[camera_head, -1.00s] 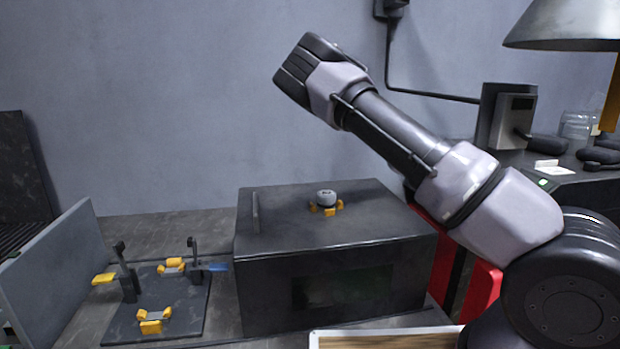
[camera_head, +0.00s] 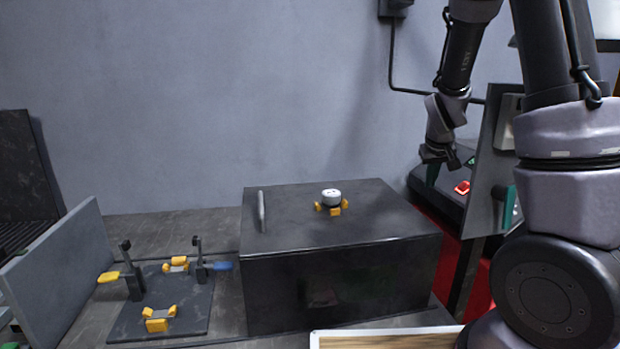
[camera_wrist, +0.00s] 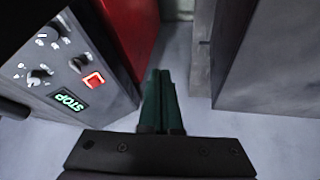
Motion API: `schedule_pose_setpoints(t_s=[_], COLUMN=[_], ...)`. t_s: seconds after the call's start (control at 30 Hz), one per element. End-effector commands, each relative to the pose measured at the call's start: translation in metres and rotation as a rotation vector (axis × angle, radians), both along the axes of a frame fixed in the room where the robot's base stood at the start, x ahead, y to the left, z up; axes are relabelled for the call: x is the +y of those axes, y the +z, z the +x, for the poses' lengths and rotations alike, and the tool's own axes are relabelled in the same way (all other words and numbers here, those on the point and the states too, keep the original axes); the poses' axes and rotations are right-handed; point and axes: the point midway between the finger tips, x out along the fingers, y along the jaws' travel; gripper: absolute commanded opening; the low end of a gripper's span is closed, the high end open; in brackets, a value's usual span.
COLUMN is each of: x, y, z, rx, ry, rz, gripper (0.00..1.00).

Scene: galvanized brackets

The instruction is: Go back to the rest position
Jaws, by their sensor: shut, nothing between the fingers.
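My gripper (camera_head: 434,172) hangs at the end of my folded arm at the right in the head view, pointing down. In the wrist view its two green fingers (camera_wrist: 161,102) lie side by side, shut with nothing between them. The fingers appear clear of the panel.
A dark box (camera_head: 340,285) stands in the middle with a round white-topped part (camera_head: 331,196) among yellow blocks on it. A fixture plate (camera_head: 190,315) with clamps lies left. A grey upright panel (camera_head: 60,265) is far left. A wooden-topped tray (camera_head: 314,341) is in front.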

Motion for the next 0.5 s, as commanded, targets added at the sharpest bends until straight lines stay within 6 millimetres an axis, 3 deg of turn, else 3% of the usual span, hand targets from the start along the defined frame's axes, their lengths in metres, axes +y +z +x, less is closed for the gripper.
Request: schedule_pose_setpoints(t_s=[0.03, 0.2, 0.5], x=[0.007, 0.035, 0.071], y=[0.016, 0.061, 0.124], z=[-0.012, -0.057, -0.137], rx=[-0.006, 0.001, -0.001], ry=[-0.019, -0.053, -0.065], rz=[0.063, 0.229, 0.398], gripper=[0.0, 0.0, 0.0])
